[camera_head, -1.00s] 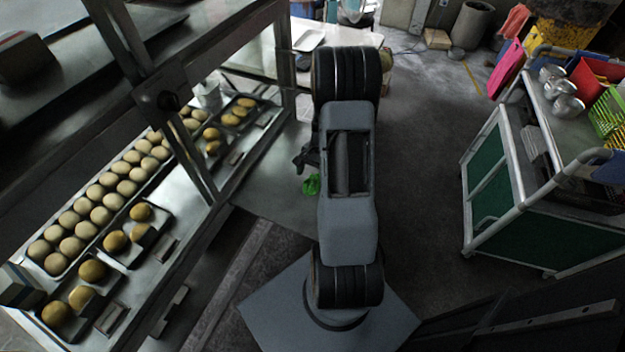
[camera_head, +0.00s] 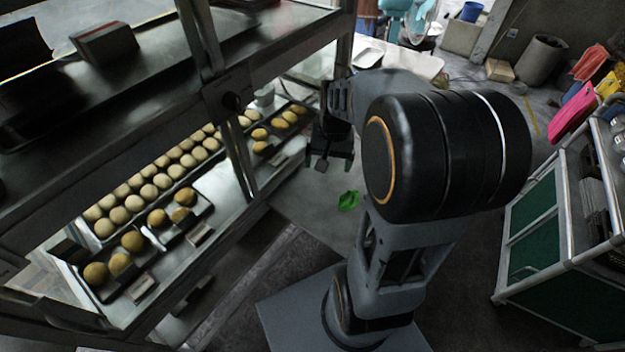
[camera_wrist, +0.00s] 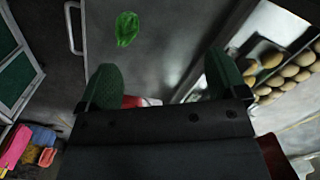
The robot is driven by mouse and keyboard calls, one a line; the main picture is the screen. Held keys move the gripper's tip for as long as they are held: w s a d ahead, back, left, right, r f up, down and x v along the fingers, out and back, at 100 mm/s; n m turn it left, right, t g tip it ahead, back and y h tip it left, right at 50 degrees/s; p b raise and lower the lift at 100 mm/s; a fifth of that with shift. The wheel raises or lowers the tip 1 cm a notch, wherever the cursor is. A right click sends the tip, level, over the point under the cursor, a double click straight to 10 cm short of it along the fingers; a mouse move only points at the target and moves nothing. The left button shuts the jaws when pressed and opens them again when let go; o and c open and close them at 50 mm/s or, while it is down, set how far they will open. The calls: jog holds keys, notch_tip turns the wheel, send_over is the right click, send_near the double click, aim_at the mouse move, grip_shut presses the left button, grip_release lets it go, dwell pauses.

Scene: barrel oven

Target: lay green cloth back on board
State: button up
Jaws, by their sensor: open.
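The green cloth (camera_head: 348,200) lies crumpled in a small heap on a flat grey surface (camera_head: 310,205), left of my arm. It also shows near the top of the wrist view (camera_wrist: 127,29), beyond the fingertips. I cannot tell whether this grey surface is the board. My gripper (camera_head: 331,163) points down beside the glass case, above and slightly left of the cloth in the head view. In the wrist view its two green-tipped fingers (camera_wrist: 163,80) are spread wide, with nothing between them. The cloth is apart from the fingers.
The glass display case (camera_head: 225,100) with trays of round buns (camera_head: 160,181) stands close on the left of my gripper. A white-framed trolley with green panels (camera_head: 535,225) stands on the right. A pale table (camera_head: 425,65) is at the back. Floor is open between arm and trolley.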

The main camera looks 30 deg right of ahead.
jog(key=s+a+r+n+t+h, duration=0.1)
jog(key=s+a+r+n+t, duration=0.2)
jog(key=s+a+n, duration=0.3)
jog(key=a, duration=0.2)
jog(key=shift+s+a+r, duration=0.3)
jog(key=shift+r, duration=0.05)
